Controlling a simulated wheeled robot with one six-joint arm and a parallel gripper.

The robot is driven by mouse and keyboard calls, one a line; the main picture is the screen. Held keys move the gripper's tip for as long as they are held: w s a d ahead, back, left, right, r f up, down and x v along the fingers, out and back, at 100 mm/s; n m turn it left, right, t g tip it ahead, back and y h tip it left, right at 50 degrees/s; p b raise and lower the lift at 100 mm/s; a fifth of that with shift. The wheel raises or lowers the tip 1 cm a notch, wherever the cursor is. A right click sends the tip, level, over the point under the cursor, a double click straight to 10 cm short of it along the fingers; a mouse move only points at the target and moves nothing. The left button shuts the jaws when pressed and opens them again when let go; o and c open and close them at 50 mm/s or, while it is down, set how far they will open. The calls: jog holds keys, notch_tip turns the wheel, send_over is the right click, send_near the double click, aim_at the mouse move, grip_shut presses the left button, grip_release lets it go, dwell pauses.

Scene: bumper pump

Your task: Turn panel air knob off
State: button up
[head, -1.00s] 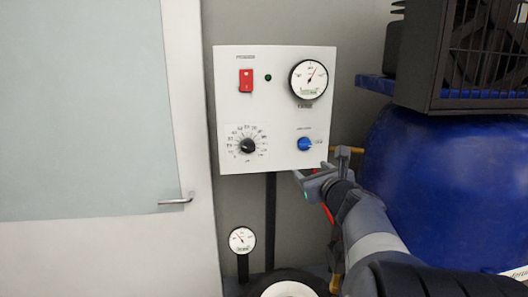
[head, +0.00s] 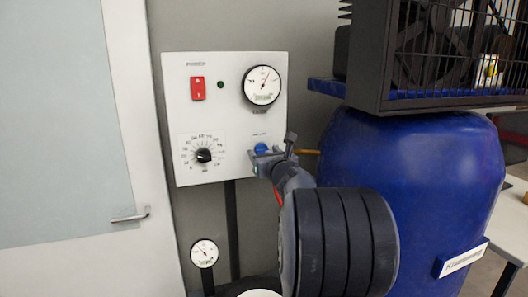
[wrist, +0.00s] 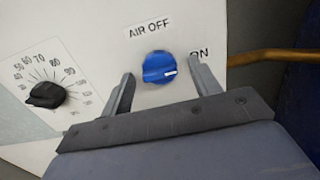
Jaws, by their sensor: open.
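The blue air knob (wrist: 158,68) sits on the white control panel (head: 235,112), at its lower right. In the wrist view its white pointer mark points right, toward the "ON" label (wrist: 201,53). The label "AIR OFF" (wrist: 149,28) is above it. My gripper (wrist: 160,82) is open, with one finger to the left and one to the right of the knob, and it looks empty. I cannot tell whether the fingers touch the panel. In the head view my gripper (head: 270,158) is just below the knob (head: 262,148) and partly covers it.
The panel also carries a black dial (head: 203,155), a red switch (head: 198,88) and a round gauge (head: 261,85). A large blue tank (head: 420,160) with a black fan housing (head: 440,55) stands to the right. A brass pipe (wrist: 265,55) runs right of the knob.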

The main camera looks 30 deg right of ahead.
jog(key=shift+w+d, duration=0.1)
jog(key=shift+w, duration=0.25)
jog(key=c, duration=1)
jog(key=shift+f+n+b, duration=0.1)
jog(key=shift+n+b, duration=0.2)
jog(key=shift+b, duration=0.05)
jog(key=n+b, duration=1.4)
jog(key=n, duration=0.3)
jog(key=shift+n, duration=0.3)
